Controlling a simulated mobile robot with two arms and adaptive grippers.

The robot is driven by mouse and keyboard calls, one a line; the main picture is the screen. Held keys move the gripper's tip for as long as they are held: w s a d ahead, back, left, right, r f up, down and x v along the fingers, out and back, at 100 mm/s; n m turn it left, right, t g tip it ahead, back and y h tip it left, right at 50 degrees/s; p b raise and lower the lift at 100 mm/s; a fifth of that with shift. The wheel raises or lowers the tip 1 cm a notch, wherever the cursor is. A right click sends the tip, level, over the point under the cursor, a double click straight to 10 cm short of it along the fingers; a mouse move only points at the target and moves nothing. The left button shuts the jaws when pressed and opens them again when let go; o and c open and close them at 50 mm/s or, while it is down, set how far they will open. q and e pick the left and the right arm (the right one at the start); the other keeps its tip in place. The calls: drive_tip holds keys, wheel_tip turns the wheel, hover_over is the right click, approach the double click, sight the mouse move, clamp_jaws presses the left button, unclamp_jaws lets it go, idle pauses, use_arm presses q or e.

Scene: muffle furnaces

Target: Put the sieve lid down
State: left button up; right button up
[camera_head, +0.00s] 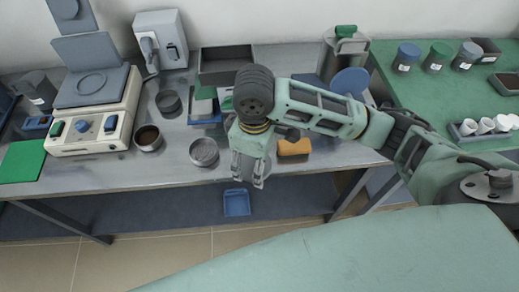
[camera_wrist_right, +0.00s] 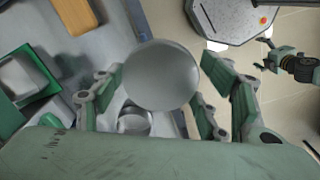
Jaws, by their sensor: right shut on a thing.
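The sieve lid (camera_wrist_right: 160,76) is a smooth grey round disc in the right wrist view, between the fingers of my right gripper (camera_wrist_right: 165,85). The gripper is shut on it. In the head view my right gripper (camera_head: 248,172) points down over the front edge of the bench, and I cannot make out the lid clearly there. A round metal sieve (camera_head: 203,152) stands on the bench just left of the gripper. In the right wrist view a round metal vessel (camera_wrist_right: 133,121) shows partly behind the lid. A small green arm, apparently my left, shows with its gripper (camera_wrist_right: 262,53), too small to read.
On the grey bench (camera_head: 110,172) are a bowl with brown contents (camera_head: 148,138), another metal sieve (camera_head: 168,102), a scale (camera_head: 95,110), a dark tray (camera_head: 226,65) and an orange block (camera_head: 294,147). A blue bin (camera_head: 237,202) is below.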

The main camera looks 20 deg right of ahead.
drive_tip(key=w+f, duration=0.2)
drive_tip(key=w, duration=0.1)
drive_tip(key=w+d+f, duration=0.1)
drive_tip(key=w+f, duration=0.1)
drive_tip(key=w, duration=0.2)
drive_tip(key=w+f+p, duration=0.1)
drive_tip(key=w+f, duration=0.1)
drive_tip(key=w, duration=0.2)
drive_tip(key=shift+d+f, duration=0.15)
drive_tip(key=shift+f, duration=0.1)
drive_tip(key=shift+w+f, duration=0.15)
drive_tip(key=shift+f, duration=0.35)
wheel_tip(320, 180, down, 3)
drive_tip(key=shift+f+p, duration=0.15)
drive_tip(key=shift+p, duration=0.35)
use_arm(q)
drive_tip(key=shift+w+a+r, duration=0.1)
drive_tip(key=shift+w+r, duration=0.2)
drive_tip(key=shift+r, duration=0.2)
drive_tip(key=shift+w+a+r, duration=0.1)
drive_tip(key=shift+w+r, duration=0.2)
drive_tip(key=shift+r, duration=0.2)
drive_tip(key=shift+w, duration=0.1)
use_arm(e)
drive_tip(key=shift+f, duration=0.1)
use_arm(q)
drive_tip(key=shift+w+a, duration=0.15)
use_arm(e)
drive_tip(key=o, duration=1.2)
